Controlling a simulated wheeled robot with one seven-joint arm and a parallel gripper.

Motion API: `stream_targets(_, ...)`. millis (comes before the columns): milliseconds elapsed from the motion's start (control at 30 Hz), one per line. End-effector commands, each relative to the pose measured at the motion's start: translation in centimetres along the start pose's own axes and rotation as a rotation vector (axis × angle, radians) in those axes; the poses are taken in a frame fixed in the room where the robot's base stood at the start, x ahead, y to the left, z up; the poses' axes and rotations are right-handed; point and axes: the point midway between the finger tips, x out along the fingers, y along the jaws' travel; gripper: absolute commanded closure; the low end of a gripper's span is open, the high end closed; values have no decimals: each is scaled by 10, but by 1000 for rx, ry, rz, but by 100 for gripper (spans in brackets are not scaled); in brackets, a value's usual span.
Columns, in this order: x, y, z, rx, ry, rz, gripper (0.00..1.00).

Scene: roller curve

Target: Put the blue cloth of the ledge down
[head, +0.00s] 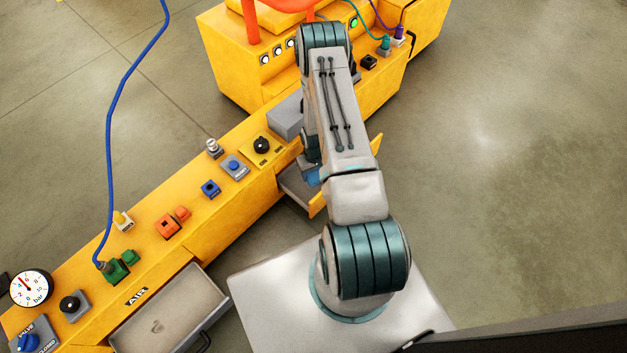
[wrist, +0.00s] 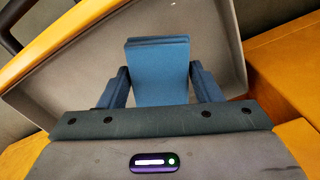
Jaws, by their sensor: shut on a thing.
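In the wrist view my gripper (wrist: 160,84) is shut on a folded blue cloth (wrist: 158,60), with one dark blue finger against each side of it. The cloth is a flat, thick, block-like shape and sticks out past the fingertips. Behind it is the grey inside of an open drawer (wrist: 222,22) with a yellow front; I cannot tell how far the cloth is above its floor. In the head view a small bit of blue (head: 313,177) shows beside my arm over this drawer (head: 297,188); my arm hides most of the gripper there.
The yellow ledge (head: 228,207) carries several knobs, plugs and switches. A grey block (head: 286,120) stands on it by my arm. A second open drawer (head: 180,310) is at the lower left. A blue hose (head: 109,130) hangs at the left. Floor is clear on the right.

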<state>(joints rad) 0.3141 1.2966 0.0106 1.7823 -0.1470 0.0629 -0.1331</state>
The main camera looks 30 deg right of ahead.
Motion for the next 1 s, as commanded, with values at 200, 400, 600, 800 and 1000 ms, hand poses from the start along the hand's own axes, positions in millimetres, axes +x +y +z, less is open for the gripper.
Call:
stream_targets(200,15,4,1,7,0,1,67)
stream_targets(400,45,5,1,9,0,1,67)
stream_targets(600,51,6,0,14,0,2,67)
stream_targets(800,52,6,0,13,0,1,67)
stream_targets(1000,53,5,0,13,0,1,20)
